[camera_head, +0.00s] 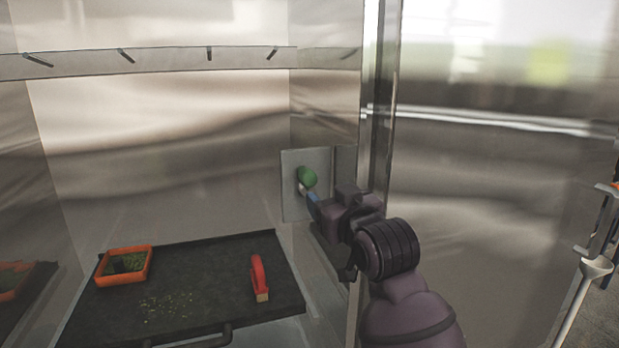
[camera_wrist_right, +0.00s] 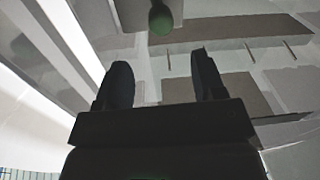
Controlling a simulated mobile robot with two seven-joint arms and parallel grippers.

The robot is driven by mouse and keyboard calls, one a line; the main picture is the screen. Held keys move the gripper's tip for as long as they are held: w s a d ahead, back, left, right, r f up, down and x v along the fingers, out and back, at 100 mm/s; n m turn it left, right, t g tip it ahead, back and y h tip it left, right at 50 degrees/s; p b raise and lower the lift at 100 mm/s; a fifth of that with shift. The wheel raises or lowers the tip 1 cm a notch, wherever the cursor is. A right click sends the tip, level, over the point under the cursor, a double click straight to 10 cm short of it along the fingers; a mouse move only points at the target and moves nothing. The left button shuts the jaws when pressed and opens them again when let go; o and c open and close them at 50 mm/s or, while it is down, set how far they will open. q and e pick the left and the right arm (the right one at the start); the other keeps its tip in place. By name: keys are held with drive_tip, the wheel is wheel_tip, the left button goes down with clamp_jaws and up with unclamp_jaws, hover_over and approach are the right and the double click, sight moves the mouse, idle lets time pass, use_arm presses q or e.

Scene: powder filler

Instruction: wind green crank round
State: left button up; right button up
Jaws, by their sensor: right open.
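The green crank knob (camera_head: 307,176) sits on a grey metal plate (camera_head: 291,205) on the right inner wall of the steel cabinet. My right gripper (camera_head: 311,196) is at the plate, its fingers just below and to the right of the knob. In the right wrist view, my right gripper (camera_wrist_right: 164,85) has its two dark fingers apart with nothing between them. The green knob (camera_wrist_right: 161,20) shows there beyond the fingertips, near the top. My left gripper is in neither view.
A dark tray (camera_head: 205,268) with a front handle lies on the cabinet floor. It holds an orange box (camera_head: 148,266) with green contents, a red-handled brush (camera_head: 258,279) and scattered crumbs. A rail with pegs (camera_head: 150,60) runs along the back wall. The cabinet's door frame (camera_head: 377,120) stands close to my right arm.

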sight(311, 181)
drive_tip(key=p+x, duration=0.1)
drive_tip(key=x, duration=0.9)
drive_tip(key=shift+w+a+p, duration=0.1)
drive_tip(key=shift+w+p, duration=0.15)
drive_tip(key=shift+p, duration=0.1)
drive_tip(key=c, duration=0.9)
